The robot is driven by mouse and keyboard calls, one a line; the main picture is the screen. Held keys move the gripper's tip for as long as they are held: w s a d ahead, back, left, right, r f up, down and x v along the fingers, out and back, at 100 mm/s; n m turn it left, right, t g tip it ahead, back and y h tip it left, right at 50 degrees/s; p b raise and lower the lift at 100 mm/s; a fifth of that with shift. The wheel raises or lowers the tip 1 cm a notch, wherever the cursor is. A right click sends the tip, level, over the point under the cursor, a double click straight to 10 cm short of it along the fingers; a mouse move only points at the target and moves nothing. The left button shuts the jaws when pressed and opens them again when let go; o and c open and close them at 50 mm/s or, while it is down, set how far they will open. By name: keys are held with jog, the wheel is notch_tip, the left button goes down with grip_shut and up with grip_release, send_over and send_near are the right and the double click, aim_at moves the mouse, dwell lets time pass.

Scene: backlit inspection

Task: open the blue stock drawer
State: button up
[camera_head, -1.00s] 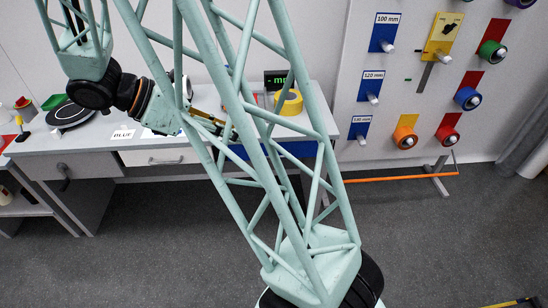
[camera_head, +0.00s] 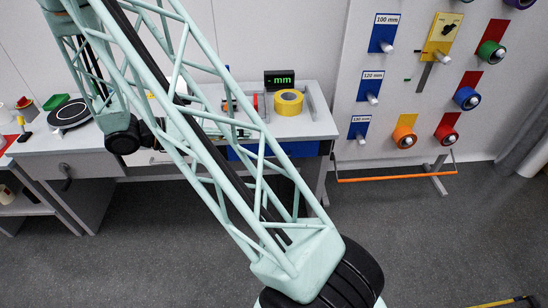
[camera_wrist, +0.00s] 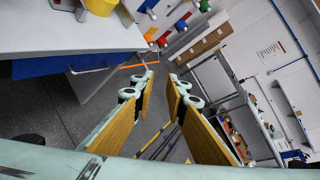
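The blue stock drawer (camera_head: 300,149) is under the right end of the grey workbench, partly covered by my arm's lattice; it looks closed. In the wrist view its blue front (camera_wrist: 50,66) is at the upper left, with a pale bar handle (camera_wrist: 92,69) along it. My gripper (camera_wrist: 161,78) is open and empty, its two wood-coloured finger pads apart. It is to the right of the drawer front in that view and does not touch the handle.
On the workbench (camera_head: 318,128) are a yellow tape roll (camera_head: 288,102), a small display (camera_head: 279,80) and a black round plate (camera_head: 69,114). A board (camera_head: 423,110) with coloured rolls and an orange bar (camera_head: 397,178) stands to the right.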

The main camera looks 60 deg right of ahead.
jog(key=w+d+f+n+t+h+p, duration=0.1)
jog(key=d+f+n, duration=0.1)
jog(key=f+n, duration=0.3)
jog(key=w+d+f+n+t+h+p, duration=0.1)
jog(key=f+n, duration=0.4)
jog(key=f, duration=0.8)
jog(key=w+d+f+n+t+h+p, duration=0.1)
jog(key=d+f+n+t+h, duration=0.1)
jog(key=d+f+n, duration=0.3)
notch_tip(320, 180, down, 4)
jog(key=shift+w+d+f+n+h, duration=0.1)
jog(key=shift+w+d+n+h, duration=0.05)
jog(key=shift+w+n+h, duration=0.2)
jog(key=shift+d, duration=0.1)
jog(key=shift+w+b+x, duration=0.2)
jog(key=shift+b+x, duration=0.3)
jog(key=shift+x, duration=6.3)
jog(key=shift+f, duration=0.1)
grip_shut()
